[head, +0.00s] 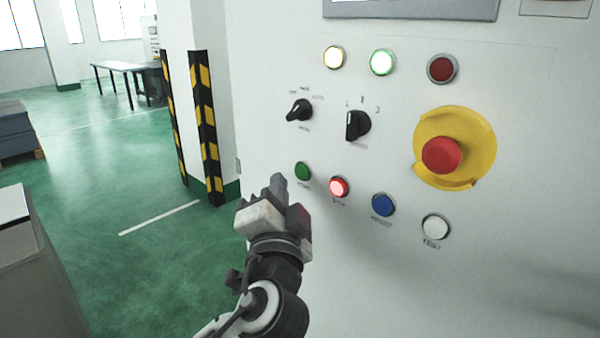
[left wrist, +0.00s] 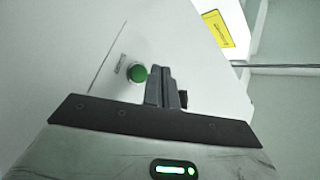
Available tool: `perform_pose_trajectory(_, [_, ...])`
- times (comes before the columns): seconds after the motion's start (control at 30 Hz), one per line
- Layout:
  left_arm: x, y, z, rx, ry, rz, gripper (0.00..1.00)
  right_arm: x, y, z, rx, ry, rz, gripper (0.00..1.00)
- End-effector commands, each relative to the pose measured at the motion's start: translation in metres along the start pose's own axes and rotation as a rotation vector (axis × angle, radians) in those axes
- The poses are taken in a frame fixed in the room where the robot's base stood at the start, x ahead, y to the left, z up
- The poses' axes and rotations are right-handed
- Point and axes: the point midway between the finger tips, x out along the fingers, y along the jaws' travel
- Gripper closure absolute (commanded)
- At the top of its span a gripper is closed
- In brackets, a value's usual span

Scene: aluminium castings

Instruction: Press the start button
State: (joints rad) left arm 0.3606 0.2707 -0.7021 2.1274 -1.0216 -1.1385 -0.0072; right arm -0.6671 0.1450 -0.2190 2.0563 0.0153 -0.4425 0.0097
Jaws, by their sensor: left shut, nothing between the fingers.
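The white control panel (head: 400,270) fills the right of the head view. The green button (head: 303,171) sits at the left end of its bottom row, with a small label under it too small to read. My left gripper (head: 278,184) is shut and empty, its fingertips just left of and slightly below the green button in the head view. In the left wrist view the green button (left wrist: 137,73) shows just left of the shut fingers (left wrist: 160,75). I cannot tell whether the fingertips touch the panel. My right gripper is not in view.
Right of the green button are a lit red button (head: 339,187), a blue button (head: 383,204) and a white button (head: 436,227). Above are two black selector knobs and a red emergency stop (head: 441,155) on yellow. A striped post (head: 206,128) stands left; green floor is open beyond.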

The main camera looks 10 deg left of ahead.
Motion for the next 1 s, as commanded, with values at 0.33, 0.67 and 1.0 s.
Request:
perform_pose_trajectory(0.33, [0.0124,0.009,-0.0089,-0.001,0.0,0.0,1.0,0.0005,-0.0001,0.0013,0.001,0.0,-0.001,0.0])
perform_pose_trajectory(0.67, [0.0123,0.0089,-0.0089,0.0,0.0,0.0,1.0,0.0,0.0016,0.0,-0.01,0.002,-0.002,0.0])
perform_pose_trajectory(1.0, [0.0122,0.0089,-0.0088,0.0,0.0,0.0,1.0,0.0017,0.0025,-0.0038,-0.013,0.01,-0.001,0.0])
